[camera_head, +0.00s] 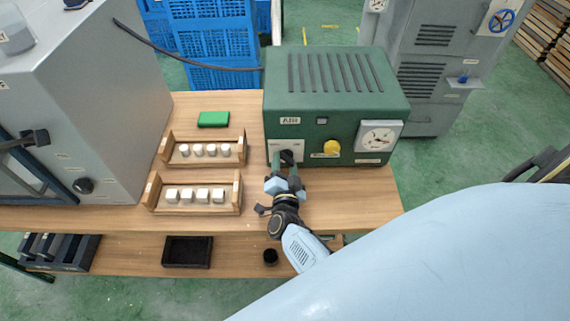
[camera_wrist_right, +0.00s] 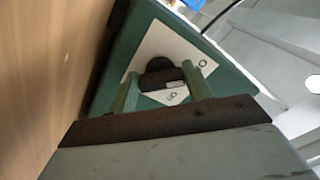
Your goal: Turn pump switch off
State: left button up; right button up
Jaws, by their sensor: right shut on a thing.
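The green pump box (camera_head: 335,80) stands on the wooden table, with a label reading "AIR" on its front. Its black switch knob (camera_head: 287,157) sits at the lower left of the front, on a white plate, and is partly hidden by my gripper. My right gripper (camera_head: 286,165) is at the front of the box, shut on the knob. In the right wrist view the black knob (camera_wrist_right: 163,78) is between the two green fingers, over a white plate (camera_wrist_right: 185,50) with small markings. My left gripper is not in view.
Two wooden racks (camera_head: 237,192) with white pieces and a green block (camera_head: 213,119) lie left. A grey cabinet (camera_head: 120,90) stands at far left.

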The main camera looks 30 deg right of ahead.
jog(key=o, duration=1)
jog(key=v, duration=1.3)
jog(key=shift+s+a, duration=0.1)
jog(key=shift+s, duration=0.1)
